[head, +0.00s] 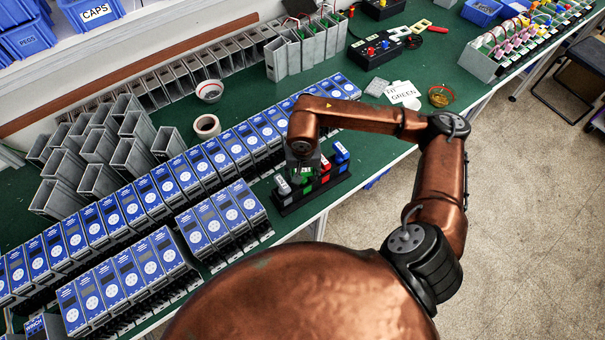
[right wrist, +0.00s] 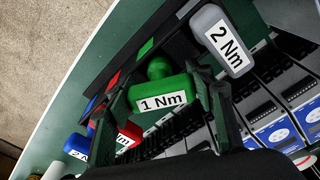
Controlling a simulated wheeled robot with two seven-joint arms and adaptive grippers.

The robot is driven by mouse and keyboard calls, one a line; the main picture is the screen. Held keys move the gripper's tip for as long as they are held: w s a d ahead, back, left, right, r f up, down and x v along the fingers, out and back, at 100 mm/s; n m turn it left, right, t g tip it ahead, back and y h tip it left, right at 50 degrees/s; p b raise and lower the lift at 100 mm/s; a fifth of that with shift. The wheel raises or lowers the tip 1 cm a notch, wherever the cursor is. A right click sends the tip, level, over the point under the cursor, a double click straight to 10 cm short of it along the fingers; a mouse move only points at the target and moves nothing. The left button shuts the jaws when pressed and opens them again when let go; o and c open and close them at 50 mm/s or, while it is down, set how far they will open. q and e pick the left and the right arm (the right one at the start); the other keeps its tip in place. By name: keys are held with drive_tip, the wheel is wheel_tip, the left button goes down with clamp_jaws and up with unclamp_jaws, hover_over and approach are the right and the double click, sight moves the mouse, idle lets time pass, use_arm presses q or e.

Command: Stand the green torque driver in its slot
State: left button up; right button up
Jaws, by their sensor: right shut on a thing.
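The green torque driver (right wrist: 161,99), labelled "1 Nm", sits between the fingers of my right gripper (right wrist: 172,100) in the right wrist view. That gripper is shut on it. In the head view my right gripper (head: 303,158) is over the black driver rack (head: 290,209), and the green driver (head: 304,173) shows only as small patches there. The driver's lower end is hidden, so I cannot tell whether it is in a slot. A grey driver (right wrist: 222,40), a red driver (right wrist: 130,131) and a blue driver (right wrist: 77,146) are beside it. My left gripper is not in view.
Rows of blue-fronted soft starters (head: 198,168) stand close to the left of the rack. The table's front edge (head: 318,208) is close on its right.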

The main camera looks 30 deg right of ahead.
drive_tip(key=o, duration=1.6)
drive_tip(key=r, duration=0.4)
drive_tip(key=s+r, duration=0.1)
drive_tip(key=r, duration=0.7)
drive_tip(key=shift+s+a, duration=0.15)
drive_tip(key=shift+a, duration=0.2)
